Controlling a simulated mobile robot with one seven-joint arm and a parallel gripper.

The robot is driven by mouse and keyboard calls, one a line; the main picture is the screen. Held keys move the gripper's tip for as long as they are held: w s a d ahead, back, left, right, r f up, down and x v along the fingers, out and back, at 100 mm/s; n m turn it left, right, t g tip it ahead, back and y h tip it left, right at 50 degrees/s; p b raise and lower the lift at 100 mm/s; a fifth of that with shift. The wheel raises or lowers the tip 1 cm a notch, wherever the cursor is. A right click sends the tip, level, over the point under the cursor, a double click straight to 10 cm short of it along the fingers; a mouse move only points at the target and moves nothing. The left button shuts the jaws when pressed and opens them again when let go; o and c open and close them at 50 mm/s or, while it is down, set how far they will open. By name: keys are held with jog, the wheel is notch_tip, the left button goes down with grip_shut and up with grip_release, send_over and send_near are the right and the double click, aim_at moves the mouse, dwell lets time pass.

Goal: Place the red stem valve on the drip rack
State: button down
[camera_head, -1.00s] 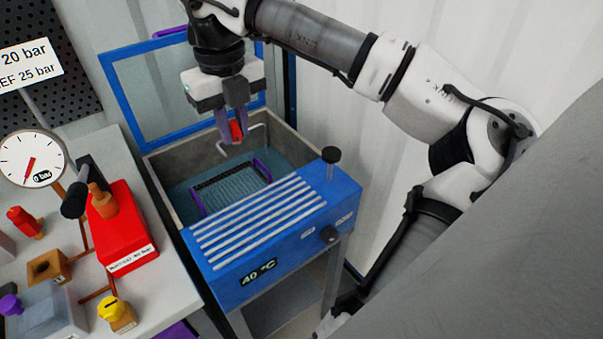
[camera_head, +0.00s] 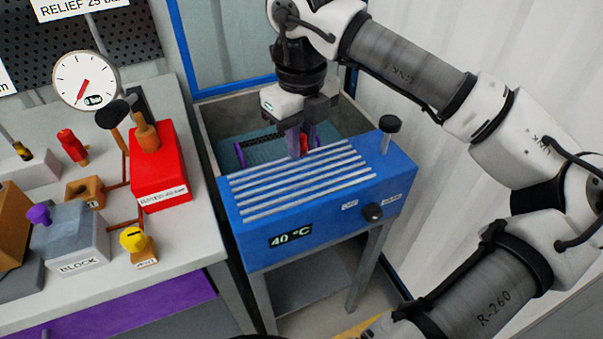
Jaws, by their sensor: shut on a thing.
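My gripper (camera_head: 300,142) points down over the back edge of the drip rack and is shut on a red stem valve (camera_head: 304,144). Only a small red part of the valve shows between and beside the purple-grey fingers. The drip rack (camera_head: 270,197) is a set of pale slats on top of the blue bath unit (camera_head: 330,215), in front of its open tank. The fingertips are near the rear slats. I cannot tell whether the valve touches them.
A dark basket (camera_head: 257,150) sits in the tank behind the rack. A black knob (camera_head: 389,124) stands at the rack's right rear. The bench at left holds a red box (camera_head: 160,170), a grey block (camera_head: 72,235), a gauge (camera_head: 86,80) and another red-topped valve (camera_head: 72,145). The front slats are clear.

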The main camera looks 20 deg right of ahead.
aim_at(301, 175)
jog(key=shift+f+b, duration=1.25)
jog(key=shift+f, duration=1.2)
jog(key=shift+f, duration=0.1)
jog(key=shift+f+b, duration=0.15)
jog(key=shift+b, duration=0.15)
jog(key=c, duration=1.3)
grip_release()
jog(key=shift+c, duration=0.2)
notch_tip(301, 175, up, 12)
jog(key=shift+r+p, duration=0.25)
jog(key=shift+p, duration=0.1)
